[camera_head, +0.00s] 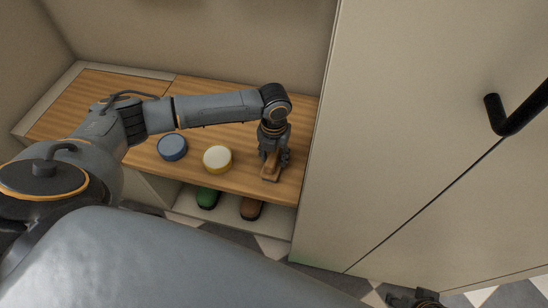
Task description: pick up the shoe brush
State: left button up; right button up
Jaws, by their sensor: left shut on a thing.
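The shoe brush (270,171) is a small light-brown wooden piece on the wooden bench top, near its right end. My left gripper (273,160) points down over it and is shut on it. The gripper hides part of the brush, and I cannot tell whether the brush touches the bench top. A dark part of my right gripper (415,298) shows at the bottom edge of the picture; its fingers are not clear.
A blue round tin (172,147) and a yellow tin with a pale lid (217,159) stand on the bench top (60,110) left of the brush. Green (207,198) and brown (251,208) shoes sit on the shelf below. A tall cabinet (400,130) with a black handle (505,122) stands close on the right.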

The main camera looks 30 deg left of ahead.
pick_arm(q)
jog(key=shift+r, duration=0.4)
notch_tip(320, 180, up, 8)
jog(key=shift+f+p, duration=0.1)
jog(key=shift+p, duration=1.15)
jog(key=shift+r, duration=0.75)
pick_arm(e)
notch_tip(320, 180, down, 10)
jog(key=shift+w+a+r+g, duration=0.15)
jog(key=shift+g, duration=0.15)
pick_arm(q)
jog(key=o, duration=0.5)
jog(key=c, duration=0.3)
